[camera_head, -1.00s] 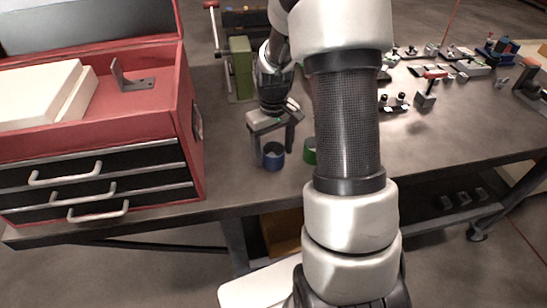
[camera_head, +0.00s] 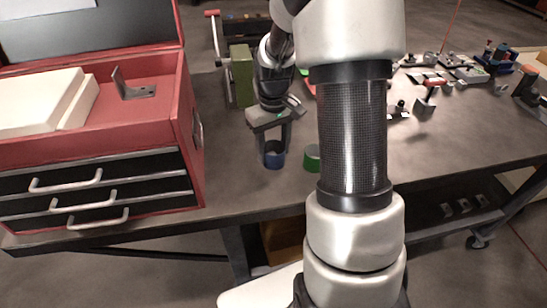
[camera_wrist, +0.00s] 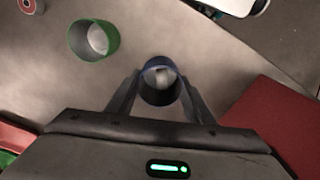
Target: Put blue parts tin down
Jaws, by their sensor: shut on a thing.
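The blue parts tin (camera_head: 274,160) is a small round open-topped tin near the front of the workbench in the head view. My gripper (camera_head: 274,148) points down over it, with one finger on each side. In the wrist view my gripper (camera_wrist: 160,92) is shut on the blue parts tin (camera_wrist: 160,66), the fingers pressing its left and right sides. The tin looks upright. Whether its base touches the bench cannot be told. A light shape shows inside it.
A green tin (camera_head: 312,160) stands close to the right of the blue one; it also shows in the wrist view (camera_wrist: 80,38). The red toolbox (camera_head: 190,120) stands to the left. Several clamps and fixtures lie farther right. The bench (camera_head: 450,145) has clear room at right.

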